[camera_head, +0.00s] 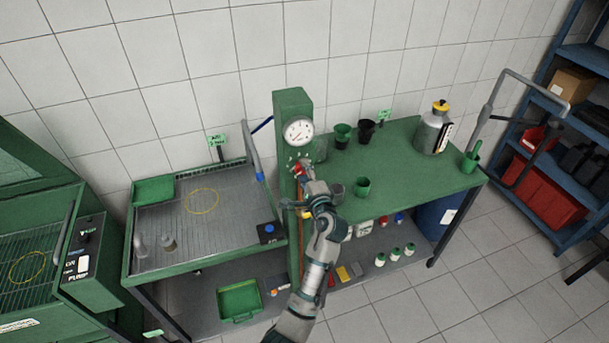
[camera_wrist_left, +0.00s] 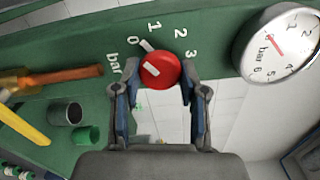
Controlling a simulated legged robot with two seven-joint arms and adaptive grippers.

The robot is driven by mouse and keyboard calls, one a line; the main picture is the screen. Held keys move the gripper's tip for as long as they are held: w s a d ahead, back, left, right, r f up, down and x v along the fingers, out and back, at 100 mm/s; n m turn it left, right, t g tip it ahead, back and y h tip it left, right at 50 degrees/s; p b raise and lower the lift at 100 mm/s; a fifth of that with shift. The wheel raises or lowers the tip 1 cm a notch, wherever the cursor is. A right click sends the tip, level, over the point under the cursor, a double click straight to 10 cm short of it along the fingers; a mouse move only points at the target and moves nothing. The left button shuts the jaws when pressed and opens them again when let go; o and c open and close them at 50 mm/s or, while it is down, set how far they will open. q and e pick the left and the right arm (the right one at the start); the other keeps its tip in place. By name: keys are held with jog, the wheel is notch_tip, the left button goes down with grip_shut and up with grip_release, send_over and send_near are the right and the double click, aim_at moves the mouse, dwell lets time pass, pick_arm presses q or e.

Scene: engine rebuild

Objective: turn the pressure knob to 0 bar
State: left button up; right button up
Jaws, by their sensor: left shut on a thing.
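The red pressure knob (camera_wrist_left: 163,58) sits on the green post, inside a printed scale marked bar, 0, 1, 2 and 3. A white pointer mark at its upper left lies close to the 0. My left gripper (camera_wrist_left: 160,76) has one finger on each side of the knob and is shut on it. In the head view my left gripper (camera_head: 304,175) reaches up to the post (camera_head: 292,100) and largely hides the knob. The round white gauge (camera_wrist_left: 277,43) with a red needle is beside the knob; it also shows in the head view (camera_head: 299,131). My right gripper is in neither view.
A green wash table (camera_head: 180,215) with a yellow ring stands left of the post. A green bench (camera_head: 410,175) with cups and a grey bottle (camera_head: 432,130) stands to the right. Shelves (camera_head: 575,150) are at far right. Open tiled floor lies in front.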

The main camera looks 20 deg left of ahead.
pick_arm(q)
jog(key=shift+f+n, duration=0.15)
jog(key=shift+n, duration=0.15)
dwell(0.4)
